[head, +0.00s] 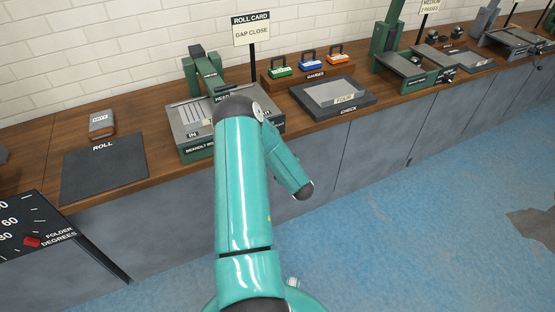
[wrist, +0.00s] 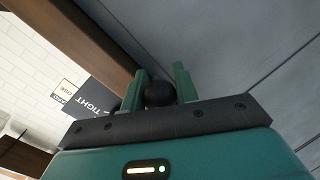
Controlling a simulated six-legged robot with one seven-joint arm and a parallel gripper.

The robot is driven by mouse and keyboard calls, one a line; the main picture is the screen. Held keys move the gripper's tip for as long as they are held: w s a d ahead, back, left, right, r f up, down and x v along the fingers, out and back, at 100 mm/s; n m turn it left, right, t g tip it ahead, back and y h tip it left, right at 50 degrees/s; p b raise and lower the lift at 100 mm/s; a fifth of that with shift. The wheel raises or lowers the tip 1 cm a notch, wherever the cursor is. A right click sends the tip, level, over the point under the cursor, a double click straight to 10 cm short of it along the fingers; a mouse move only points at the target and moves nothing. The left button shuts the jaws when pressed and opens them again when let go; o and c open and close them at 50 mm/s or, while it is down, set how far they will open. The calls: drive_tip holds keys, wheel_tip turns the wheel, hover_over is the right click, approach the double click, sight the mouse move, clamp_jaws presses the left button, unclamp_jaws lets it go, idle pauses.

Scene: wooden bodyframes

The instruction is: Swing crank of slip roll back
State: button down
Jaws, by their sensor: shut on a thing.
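The slip roll (head: 195,118) is a green and grey machine on the wooden bench in the head view, with an "IN" label on its front. My arm covers its right part, and its crank does not show there. In the wrist view, my gripper (wrist: 159,92) has its two green fingers on either side of a round black knob (wrist: 159,94), shut on it. The knob looks like the crank's handle; the rest of the crank is hidden. My gripper is hidden behind my arm in the head view.
A "ROLL CARD" sign (head: 251,28) reading "GAP CLOSE" stands behind the slip roll. A dark "ROLL" mat (head: 103,170) lies left, a "CHECK" tray (head: 361,106) right. The wooden bench edge (wrist: 108,38) and grey cabinet front (wrist: 225,40) are close to my gripper.

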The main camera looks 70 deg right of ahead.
drive_tip(key=shift+s+d+r, duration=0.15)
drive_tip(key=shift+r, duration=0.1)
drive_tip(key=c, duration=1.2)
unclamp_jaws()
drive_tip(key=shift+o, duration=0.6)
drive_tip(key=v, duration=1.3)
drive_tip(key=shift+s+a, duration=0.15)
drive_tip(key=shift+a, duration=0.25)
